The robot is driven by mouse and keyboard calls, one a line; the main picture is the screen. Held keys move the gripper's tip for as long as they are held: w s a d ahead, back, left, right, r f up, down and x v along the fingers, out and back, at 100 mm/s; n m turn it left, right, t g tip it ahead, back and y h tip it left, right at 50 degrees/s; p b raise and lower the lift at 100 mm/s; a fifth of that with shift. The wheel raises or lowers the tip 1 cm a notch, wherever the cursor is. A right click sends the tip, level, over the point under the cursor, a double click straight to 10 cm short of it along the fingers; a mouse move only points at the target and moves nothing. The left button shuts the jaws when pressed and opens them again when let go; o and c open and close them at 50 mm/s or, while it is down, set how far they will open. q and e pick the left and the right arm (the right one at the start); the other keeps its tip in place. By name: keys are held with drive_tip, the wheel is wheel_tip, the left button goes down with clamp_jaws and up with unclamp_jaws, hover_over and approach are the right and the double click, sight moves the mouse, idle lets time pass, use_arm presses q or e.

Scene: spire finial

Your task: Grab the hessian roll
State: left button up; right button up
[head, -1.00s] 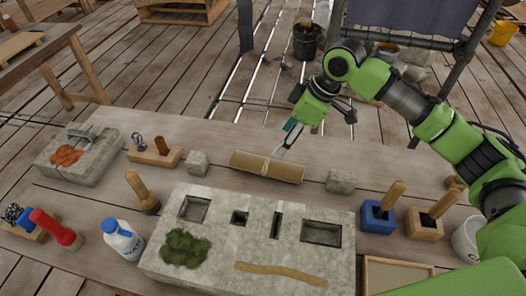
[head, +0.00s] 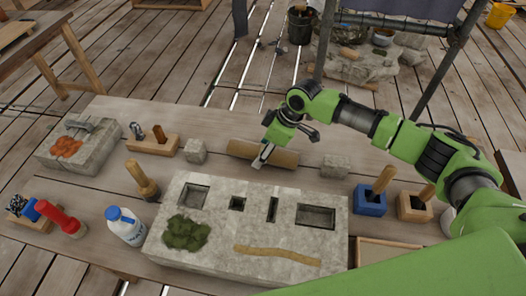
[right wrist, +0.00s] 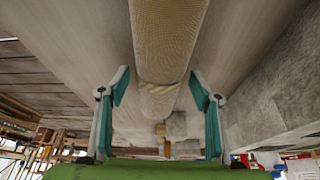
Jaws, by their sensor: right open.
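The hessian roll (head: 286,158) is a tan cylinder lying on its side across the wooden table, behind the grey stone slab. My right gripper (head: 262,160) is over the roll's middle in the head view and hides part of it. In the right wrist view the roll (right wrist: 168,38), with a pale tie around it, runs between the two spread teal fingers (right wrist: 160,110). The fingers are open, one on each side of it, with gaps showing; contact is not visible. My left gripper is not in view.
Small grey stone blocks stand left (head: 195,150) and right (head: 335,166) of the roll. The stone slab (head: 222,258) with square recesses lies in front. A blue holder (head: 369,201) with a wooden-handled tool stands to the right, and a white bottle (head: 125,228) at the left.

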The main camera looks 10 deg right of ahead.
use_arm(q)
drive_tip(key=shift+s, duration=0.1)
use_arm(e)
drive_tip(key=shift+f, duration=0.1)
drive_tip(key=c, duration=1.3)
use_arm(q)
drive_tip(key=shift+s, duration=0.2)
use_arm(e)
drive_tip(key=shift+c, duration=0.6)
